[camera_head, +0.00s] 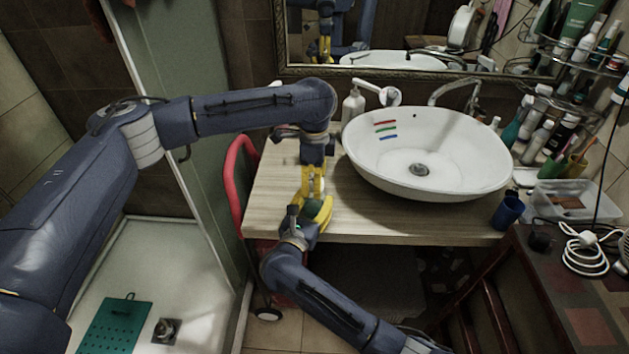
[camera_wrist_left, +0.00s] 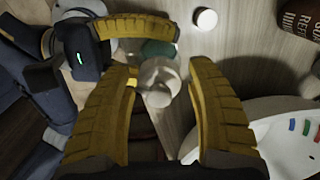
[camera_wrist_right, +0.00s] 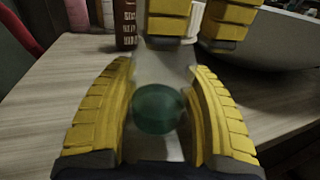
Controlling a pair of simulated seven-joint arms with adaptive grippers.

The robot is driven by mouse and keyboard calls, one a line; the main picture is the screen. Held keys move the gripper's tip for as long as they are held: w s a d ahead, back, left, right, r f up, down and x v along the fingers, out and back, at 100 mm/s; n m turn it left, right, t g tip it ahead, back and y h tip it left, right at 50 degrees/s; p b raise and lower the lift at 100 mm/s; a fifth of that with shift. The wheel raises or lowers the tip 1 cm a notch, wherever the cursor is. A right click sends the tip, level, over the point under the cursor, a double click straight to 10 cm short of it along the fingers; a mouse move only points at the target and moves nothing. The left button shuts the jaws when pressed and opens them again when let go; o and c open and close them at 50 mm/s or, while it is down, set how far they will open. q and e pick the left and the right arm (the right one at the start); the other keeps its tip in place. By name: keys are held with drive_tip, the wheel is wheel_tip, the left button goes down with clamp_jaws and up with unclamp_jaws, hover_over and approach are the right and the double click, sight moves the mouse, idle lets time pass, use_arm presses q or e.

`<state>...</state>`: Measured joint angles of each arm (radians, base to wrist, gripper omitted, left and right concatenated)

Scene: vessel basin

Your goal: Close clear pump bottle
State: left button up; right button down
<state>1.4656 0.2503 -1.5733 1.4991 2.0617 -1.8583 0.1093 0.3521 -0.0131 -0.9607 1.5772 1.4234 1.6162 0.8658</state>
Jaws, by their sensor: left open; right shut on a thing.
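The clear pump bottle (camera_wrist_right: 158,108) sits between the yellow fingers of my right gripper (camera_wrist_right: 160,72). It looks greenish and rounded in front, with a grey translucent body. In the left wrist view its top (camera_wrist_left: 160,78) is pale and round with a small knob, and a green part shows beyond. My left gripper (camera_wrist_left: 164,72) is open, pointing down with its fingers on both sides of the bottle top. In the head view my left gripper (camera_head: 312,192) is just above my right gripper (camera_head: 316,214) at the counter's front left edge; the fingers mostly hide the bottle.
A small white round cap-like piece (camera_wrist_left: 205,18) lies on the counter. The white basin (camera_head: 425,165) is to the right. A white dispenser bottle (camera_head: 353,106) stands behind. A brown bottle (camera_wrist_right: 125,22) stands on the counter.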

use_arm(q)
wheel_tip(320, 180, up, 12)
idle(0.6)
use_arm(e)
drive_tip(key=shift+c, duration=2.3)
unclamp_jaws()
drive_tip(key=shift+s, duration=0.1)
drive_tip(key=v, duration=1.1)
drive_tip(key=shift+s+a, duration=0.15)
drive_tip(key=shift+s, duration=0.25)
